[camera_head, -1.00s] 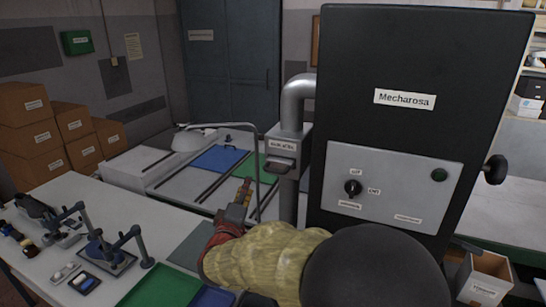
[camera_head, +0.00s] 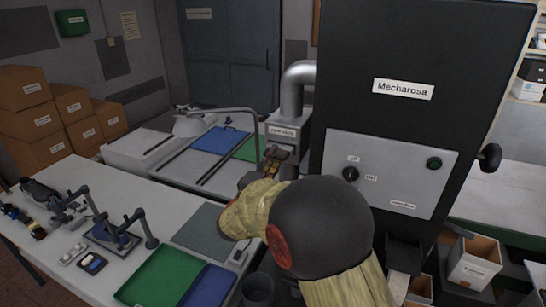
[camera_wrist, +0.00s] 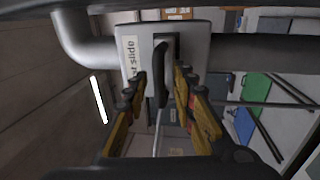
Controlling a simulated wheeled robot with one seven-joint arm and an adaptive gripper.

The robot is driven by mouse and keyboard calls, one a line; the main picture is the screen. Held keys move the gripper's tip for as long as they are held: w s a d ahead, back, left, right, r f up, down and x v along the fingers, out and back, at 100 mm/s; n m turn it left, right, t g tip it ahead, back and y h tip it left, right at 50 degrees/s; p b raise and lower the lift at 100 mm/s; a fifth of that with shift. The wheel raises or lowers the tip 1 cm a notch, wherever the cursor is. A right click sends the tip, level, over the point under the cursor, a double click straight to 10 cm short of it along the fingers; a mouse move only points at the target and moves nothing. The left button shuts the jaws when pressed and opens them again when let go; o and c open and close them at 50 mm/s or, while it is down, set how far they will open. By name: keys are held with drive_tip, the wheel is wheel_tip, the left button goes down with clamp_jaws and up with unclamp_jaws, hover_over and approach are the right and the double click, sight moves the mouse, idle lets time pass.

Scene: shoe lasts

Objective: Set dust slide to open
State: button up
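The dust slide (camera_wrist: 144,38) is a grey metal box on the vertical pipe, labelled "dust slide" in the wrist view. It also shows in the head view (camera_head: 283,131), its lower part hidden by my gripper (camera_head: 274,158). Its dark handle (camera_wrist: 161,62) sticks out from the front of the box. In the wrist view my gripper's yellow and black fingers (camera_wrist: 160,82) are spread on either side of the handle. Gaps show beside the handle, so the gripper is open and not clamped. I cannot tell how deep the handle sits between the fingers.
The black Mecharosa cabinet (camera_head: 420,60) stands just right of the pipe (camera_head: 291,90). A white worktable (camera_head: 60,180) with tools, a green tray (camera_head: 158,278) and a blue tray (camera_head: 208,287) lies front left. Boxes fill the left wall.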

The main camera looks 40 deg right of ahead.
drive_tip(key=shift+c, duration=1.2)
drive_tip(key=c, duration=0.4)
clamp_jaws()
